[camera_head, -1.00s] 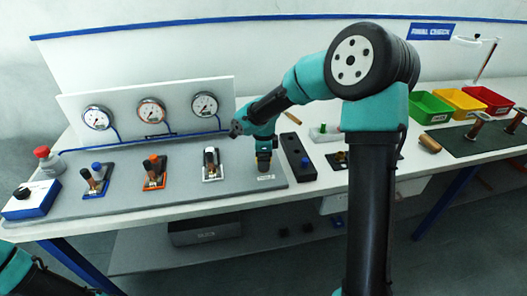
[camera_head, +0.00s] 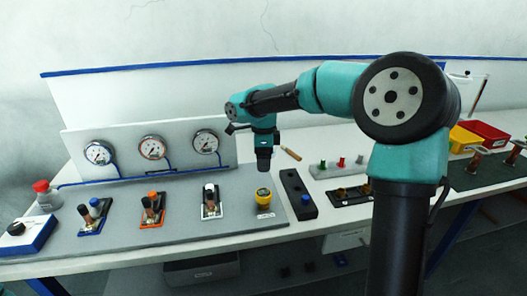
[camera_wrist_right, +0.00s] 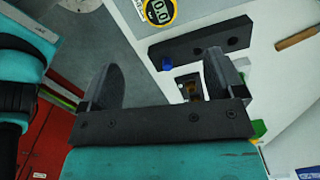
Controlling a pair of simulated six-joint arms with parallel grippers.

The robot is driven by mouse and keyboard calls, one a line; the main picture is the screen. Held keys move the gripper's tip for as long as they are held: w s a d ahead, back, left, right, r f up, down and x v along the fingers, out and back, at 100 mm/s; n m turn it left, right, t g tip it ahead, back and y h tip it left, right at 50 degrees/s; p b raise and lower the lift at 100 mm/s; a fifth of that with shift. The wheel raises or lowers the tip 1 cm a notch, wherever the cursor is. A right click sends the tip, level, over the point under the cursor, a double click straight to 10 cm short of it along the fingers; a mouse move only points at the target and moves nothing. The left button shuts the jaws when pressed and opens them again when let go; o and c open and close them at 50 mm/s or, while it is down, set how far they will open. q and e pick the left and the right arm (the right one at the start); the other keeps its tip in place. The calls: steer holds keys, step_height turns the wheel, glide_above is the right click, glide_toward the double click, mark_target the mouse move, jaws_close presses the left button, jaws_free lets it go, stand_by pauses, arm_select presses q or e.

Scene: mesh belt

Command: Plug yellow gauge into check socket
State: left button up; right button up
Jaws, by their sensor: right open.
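The yellow gauge (camera_head: 263,197) stands upright at the right end of the grey panel (camera_head: 232,225), beside a small white label. It appears seated there, but the check socket beneath it is hidden. In the right wrist view the gauge (camera_wrist_right: 159,10) shows a "0.0" display at the top edge. My right gripper (camera_head: 264,165) hangs above the gauge, apart from it. In the right wrist view its two fingers (camera_wrist_right: 165,78) are spread with nothing between them. My left gripper is not in view.
A black block (camera_head: 297,190) with a blue plug (camera_head: 306,198) is right of the gauge. Three dial gauges (camera_head: 152,147) stand behind the panel. Copper fittings on coloured plates (camera_head: 152,222) stand left. A red button (camera_head: 41,186) is far left. Yellow (camera_head: 463,138) and red bins are at right.

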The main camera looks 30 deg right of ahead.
step_height(320, 180, up, 2)
steer(key=shift+r, duration=0.1)
stand_by(0.9)
